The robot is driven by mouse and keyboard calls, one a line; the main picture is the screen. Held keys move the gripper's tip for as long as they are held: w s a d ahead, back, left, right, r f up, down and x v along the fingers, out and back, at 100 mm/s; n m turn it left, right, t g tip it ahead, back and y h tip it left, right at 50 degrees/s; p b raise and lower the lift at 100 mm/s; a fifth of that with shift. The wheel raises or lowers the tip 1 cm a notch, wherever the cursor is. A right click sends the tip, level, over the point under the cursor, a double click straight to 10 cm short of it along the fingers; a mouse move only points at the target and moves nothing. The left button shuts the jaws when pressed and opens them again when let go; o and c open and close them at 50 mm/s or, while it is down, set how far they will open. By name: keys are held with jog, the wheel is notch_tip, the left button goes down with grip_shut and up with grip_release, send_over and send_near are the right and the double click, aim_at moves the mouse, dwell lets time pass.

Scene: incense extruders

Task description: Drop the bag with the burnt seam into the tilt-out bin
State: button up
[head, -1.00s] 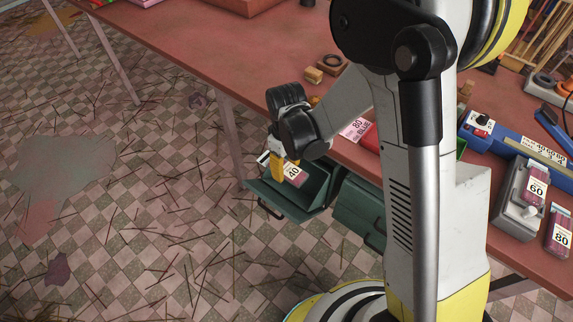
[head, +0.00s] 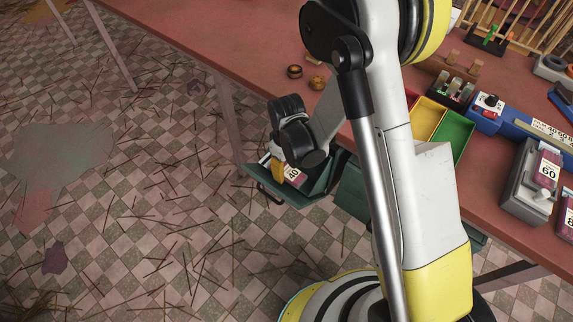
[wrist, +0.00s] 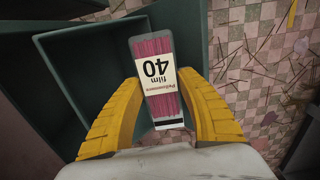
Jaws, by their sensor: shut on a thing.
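The bag (wrist: 150,101) is a clear pack of dark pink sticks with a cream label reading 40. It has a white end strip with a dark line at its near end. It also shows in the head view (head: 294,176). My gripper (wrist: 160,84) has its yellow fingers shut on the bag's two sides. In the head view my gripper (head: 279,170) hangs at the table's front edge. The green tilt-out bin (wrist: 62,47) is open below, and the bag hangs over its opening. The bin's front (head: 262,184) shows in the head view; my wrist hides part of it.
A second green bin (head: 352,194) sits to the right under the red table (head: 215,55). Yellow (head: 427,118) and green (head: 453,137) trays stand on the table. A bag marked 60 (head: 548,168) rests on a grey device at right. Thin sticks litter the checkered floor.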

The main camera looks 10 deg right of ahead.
aim_at(287, 170)
jog(key=shift+f, duration=0.3)
jog(key=o, duration=1.2)
jog(key=shift+r, duration=0.1)
jog(key=shift+r+p, duration=3.1)
jog(key=shift+r, duration=1.8)
